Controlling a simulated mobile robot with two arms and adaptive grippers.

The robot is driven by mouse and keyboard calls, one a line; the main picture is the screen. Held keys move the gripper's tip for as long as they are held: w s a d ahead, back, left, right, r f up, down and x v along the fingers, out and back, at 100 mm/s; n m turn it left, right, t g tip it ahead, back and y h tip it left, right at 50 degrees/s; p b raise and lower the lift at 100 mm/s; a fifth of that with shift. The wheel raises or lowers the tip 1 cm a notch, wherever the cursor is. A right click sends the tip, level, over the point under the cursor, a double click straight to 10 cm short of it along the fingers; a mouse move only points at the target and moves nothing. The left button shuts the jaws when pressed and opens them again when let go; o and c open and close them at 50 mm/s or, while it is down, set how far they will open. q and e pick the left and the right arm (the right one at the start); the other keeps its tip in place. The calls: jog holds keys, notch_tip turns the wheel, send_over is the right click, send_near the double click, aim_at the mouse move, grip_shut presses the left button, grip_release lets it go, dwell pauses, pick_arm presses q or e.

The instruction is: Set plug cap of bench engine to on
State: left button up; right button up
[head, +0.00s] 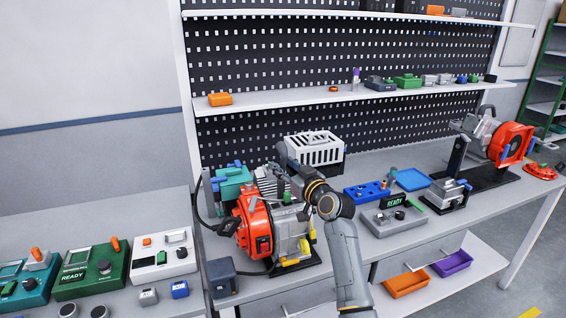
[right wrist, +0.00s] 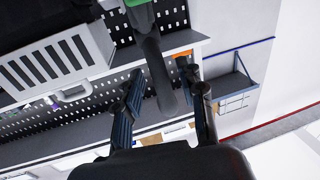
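The bench engine (head: 262,228), with an orange housing, silver body and yellow parts, stands on the bench. My right arm reaches over it from the front, and my right gripper (head: 284,160) is at its far upper side, partly hidden by my wrist. In the right wrist view, the fingers of my right gripper (right wrist: 163,108) are spread apart. A dark, rounded, tube-like part (right wrist: 158,72), perhaps the plug cap, lies between or just beyond them, with a gap on both sides. A green piece (right wrist: 140,14) is at its upper end. Whether the cap is seated cannot be told. My left gripper is out of view.
A white slotted box (head: 314,147) stands behind my right gripper, close to it. A teal unit (head: 232,185) is left of it behind the engine. A shelf (head: 300,98) runs above.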

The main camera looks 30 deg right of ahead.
jog(key=shift+w, duration=0.55)
grip_shut()
